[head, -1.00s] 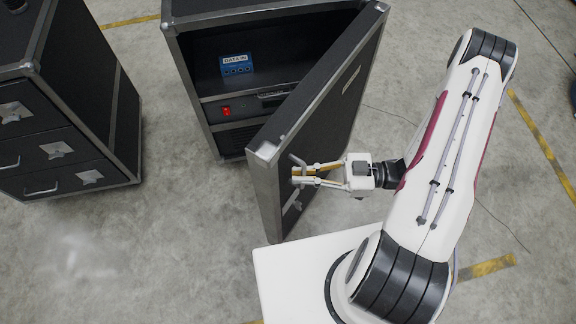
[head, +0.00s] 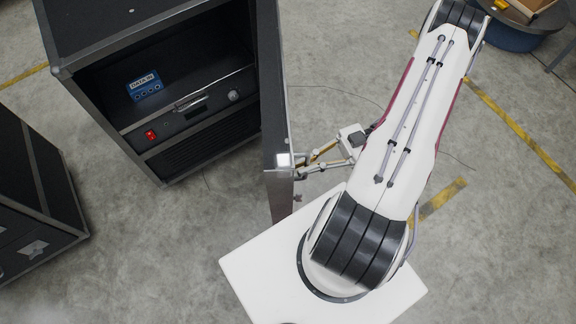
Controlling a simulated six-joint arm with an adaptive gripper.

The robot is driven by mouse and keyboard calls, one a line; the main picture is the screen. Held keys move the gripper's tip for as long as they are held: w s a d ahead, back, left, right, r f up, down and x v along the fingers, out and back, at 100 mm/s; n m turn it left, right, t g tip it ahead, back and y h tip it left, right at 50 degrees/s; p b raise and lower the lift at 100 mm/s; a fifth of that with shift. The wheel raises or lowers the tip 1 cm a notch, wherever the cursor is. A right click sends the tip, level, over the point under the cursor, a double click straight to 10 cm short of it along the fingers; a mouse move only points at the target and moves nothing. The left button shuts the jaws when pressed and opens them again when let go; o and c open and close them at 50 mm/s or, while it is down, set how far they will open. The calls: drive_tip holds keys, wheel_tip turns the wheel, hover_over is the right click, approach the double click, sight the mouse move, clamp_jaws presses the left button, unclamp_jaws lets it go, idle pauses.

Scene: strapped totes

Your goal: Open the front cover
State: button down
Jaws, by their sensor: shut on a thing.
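The front cover (head: 273,110) is a dark panel with metal edging, hinged on the right side of a black flight case (head: 150,30). It stands swung wide open, seen nearly edge-on. My gripper (head: 304,168) is on the cover's outer face, near its free end, and is shut on the cover's handle; the handle itself is mostly hidden behind the cover's edge. Inside the open case are a blue box (head: 145,86) with a white label, a red switch (head: 150,134), a metal handle (head: 190,102) and a round knob (head: 234,95).
Another black case (head: 35,190) with drawers stands at the lower left. A round dark-blue container (head: 510,35) with a box on it is at the top right. The concrete floor in front of the open case is clear. My white base is below the cover.

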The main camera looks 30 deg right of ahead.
drive_tip(key=s+d, duration=0.2)
drive_tip(key=d, duration=1.9)
drive_tip(key=shift+s+d, duration=0.15)
drive_tip(key=shift+s, duration=0.05)
drive_tip(key=c, duration=2.2)
unclamp_jaws()
drive_tip(key=shift+o, duration=0.2)
